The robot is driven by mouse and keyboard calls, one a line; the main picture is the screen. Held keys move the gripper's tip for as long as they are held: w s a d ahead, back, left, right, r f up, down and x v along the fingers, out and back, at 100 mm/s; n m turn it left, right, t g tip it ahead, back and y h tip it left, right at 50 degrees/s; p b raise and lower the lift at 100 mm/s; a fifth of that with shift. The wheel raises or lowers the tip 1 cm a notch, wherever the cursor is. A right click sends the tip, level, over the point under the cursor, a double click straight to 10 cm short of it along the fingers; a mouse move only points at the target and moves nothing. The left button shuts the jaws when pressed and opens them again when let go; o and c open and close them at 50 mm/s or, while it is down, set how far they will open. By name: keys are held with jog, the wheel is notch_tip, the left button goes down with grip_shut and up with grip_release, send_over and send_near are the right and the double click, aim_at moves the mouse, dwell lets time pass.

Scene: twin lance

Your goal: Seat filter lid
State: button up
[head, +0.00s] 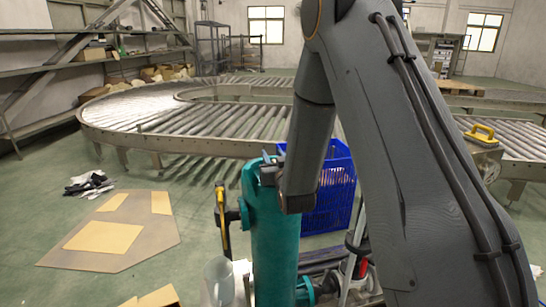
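A tall teal cylinder (273,240), which looks like the filter housing, stands upright in the lower middle of the head view. My gripper (268,163) is at the cylinder's top, at the end of my grey arm coming down from the upper right. Small dark bluish parts show there, but I cannot tell whether they are fingers or part of a lid. My wrist covers the cylinder's upper right side. No separate lid can be made out, and whether the gripper holds anything is hidden.
A blue crate (335,190) stands behind the cylinder. A yellow-and-black upright piece (222,218) is at its left, and a translucent container (219,280) is below. A roller conveyor (220,130) curves behind. Flat cardboard (105,237) lies on open floor at left. A yellow-handled object (482,132) rests on the conveyor.

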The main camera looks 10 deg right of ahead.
jog(key=shift+s, duration=0.1)
jog(key=s+b, duration=0.1)
jog(key=s, duration=0.6)
jog(key=shift+s+b, duration=0.3)
